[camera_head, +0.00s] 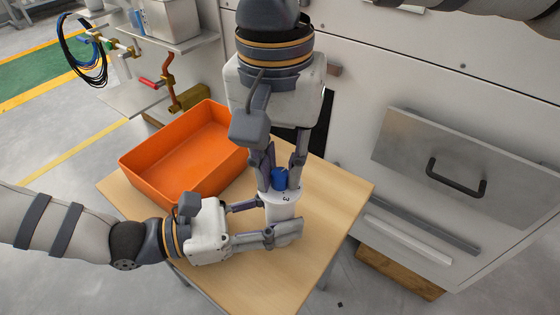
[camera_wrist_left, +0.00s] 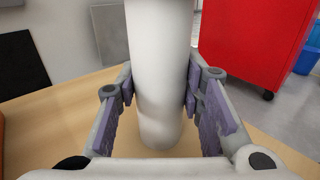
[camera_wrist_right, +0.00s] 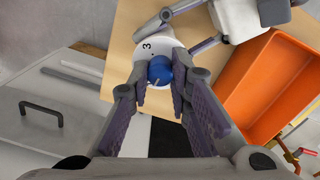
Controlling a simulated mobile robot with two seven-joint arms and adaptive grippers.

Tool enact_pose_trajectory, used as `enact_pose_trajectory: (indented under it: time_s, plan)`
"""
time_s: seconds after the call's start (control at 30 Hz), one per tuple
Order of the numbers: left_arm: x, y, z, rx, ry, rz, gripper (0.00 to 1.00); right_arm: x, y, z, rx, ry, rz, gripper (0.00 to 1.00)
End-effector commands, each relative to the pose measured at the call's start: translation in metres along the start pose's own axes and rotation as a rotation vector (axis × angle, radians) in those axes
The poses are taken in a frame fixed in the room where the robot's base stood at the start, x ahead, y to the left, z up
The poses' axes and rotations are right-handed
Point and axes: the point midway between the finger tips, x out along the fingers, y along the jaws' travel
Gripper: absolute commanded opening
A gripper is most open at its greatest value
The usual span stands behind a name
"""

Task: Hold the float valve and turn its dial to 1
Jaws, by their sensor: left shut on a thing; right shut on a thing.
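The float valve is an upright white cylinder (camera_head: 283,211) with a blue dial (camera_head: 279,179) on top, above the wooden table. My left gripper (camera_head: 279,219) is shut on the white body from the side; the body also fills the middle of the left wrist view (camera_wrist_left: 162,75). My right gripper (camera_head: 281,184) comes down from above and is shut on the blue dial. In the right wrist view the dial (camera_wrist_right: 160,69) sits between its fingertips, with a small pale mark on it. A black "3" shows on the white top face (camera_wrist_right: 147,44); other numerals are hidden.
An orange bin (camera_head: 188,158) stands on the wooden table (camera_head: 335,196), left of the valve. Behind are a white cabinet with a black handle (camera_head: 456,176) and a shelf with pipes and cables. The table's right part is clear.

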Motion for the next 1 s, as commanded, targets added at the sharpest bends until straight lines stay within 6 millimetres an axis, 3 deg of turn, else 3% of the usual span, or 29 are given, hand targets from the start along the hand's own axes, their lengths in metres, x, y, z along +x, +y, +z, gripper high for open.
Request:
enact_pose_trajectory:
  time_s: [0.1, 0.13, 0.2, 0.57, 1.0]
  plan:
    - [0.0, -0.001, 0.0, 0.001, 0.0, -0.002, 0.02, 0.0, 0.0, 0.0, 0.0, 0.001, -0.002, 0.0]
    - [0.0, -0.001, 0.0, 0.001, 0.0, -0.002, 0.02, 0.0, 0.0, 0.0, 0.0, 0.001, -0.002, 0.23]
    - [0.0, -0.001, 0.0, 0.0, 0.001, -0.002, 0.02, 0.0, 0.0, 0.0, 0.001, 0.001, -0.002, 0.39]
    - [0.0, 0.0, 0.0, 0.0, 0.0, -0.001, 0.02, -0.005, -0.001, 0.0, 0.002, 0.002, -0.002, 0.4]
    - [0.0, 0.0, 0.0, 0.0, 0.0, 0.0, 0.02, -0.108, -0.001, 0.0, 0.001, 0.002, -0.003, 0.4]
